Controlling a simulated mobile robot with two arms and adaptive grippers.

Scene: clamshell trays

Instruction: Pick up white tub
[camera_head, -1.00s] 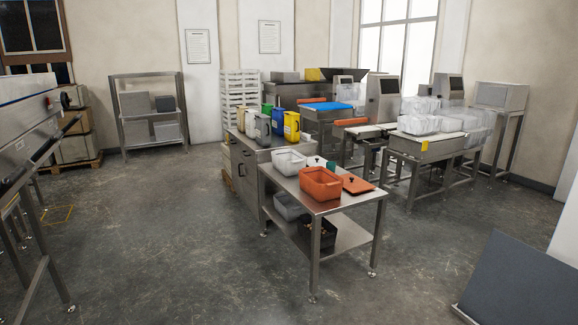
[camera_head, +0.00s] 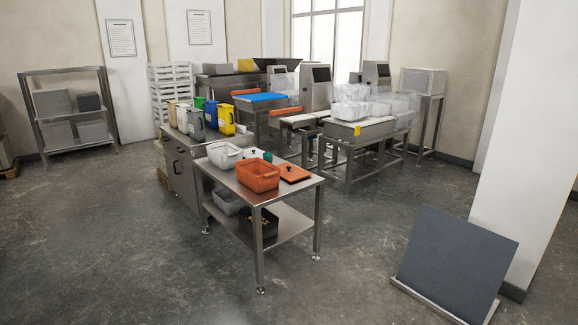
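A white tub (camera_head: 224,156) stands upright on the steel table (camera_head: 243,202), towards its back left corner. It is small at this distance, and I cannot tell what is inside it. An orange tub (camera_head: 258,177) stands in front of it and to the right, on the same table. Neither of my grippers shows in the head view.
An orange lid (camera_head: 295,173) lies right of the orange tub. A grey bin (camera_head: 228,201) sits on the lower shelf. Coloured jugs (camera_head: 226,120) stand on the cabinet behind. A dark panel (camera_head: 455,262) leans at the right. The floor (camera_head: 110,240) in front is clear.

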